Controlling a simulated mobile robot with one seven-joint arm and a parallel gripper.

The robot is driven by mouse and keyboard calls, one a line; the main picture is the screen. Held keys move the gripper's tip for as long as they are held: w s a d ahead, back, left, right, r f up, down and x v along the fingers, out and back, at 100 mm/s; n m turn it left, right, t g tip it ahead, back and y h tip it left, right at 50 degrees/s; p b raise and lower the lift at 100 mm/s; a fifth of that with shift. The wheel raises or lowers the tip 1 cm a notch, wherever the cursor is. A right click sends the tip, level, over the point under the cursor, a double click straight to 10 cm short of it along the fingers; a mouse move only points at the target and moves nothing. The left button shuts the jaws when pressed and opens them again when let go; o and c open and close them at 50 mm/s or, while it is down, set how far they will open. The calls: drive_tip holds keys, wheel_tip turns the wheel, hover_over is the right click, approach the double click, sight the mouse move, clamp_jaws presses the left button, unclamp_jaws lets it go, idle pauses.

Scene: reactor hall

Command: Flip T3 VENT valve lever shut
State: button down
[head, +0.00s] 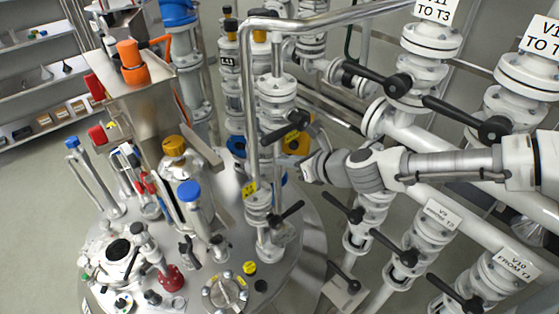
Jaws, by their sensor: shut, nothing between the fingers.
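My gripper (308,166) reaches in from the right and ends beside the vertical white pipe stack in the middle of the head view. It is shut and empty. A black valve lever (283,131) sticks out of this stack just above and left of my gripper. Another black lever (291,211) stands lower on the same stack, below my gripper, tilted up to the right. No label reading T3 VENT is legible, so I cannot tell which lever is that one. I cannot tell whether my gripper touches the upper lever.
The round steel vessel lid (285,270) carries several fittings, including a blue-capped one (190,192). A bent steel pipe (247,90) runs left of my gripper. Labelled white valves with black levers, such as V9 (409,262), crowd the right. Shelves (40,85) stand far left beyond open floor.

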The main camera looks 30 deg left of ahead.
drive_tip(key=v, duration=0.8)
idle(0.4)
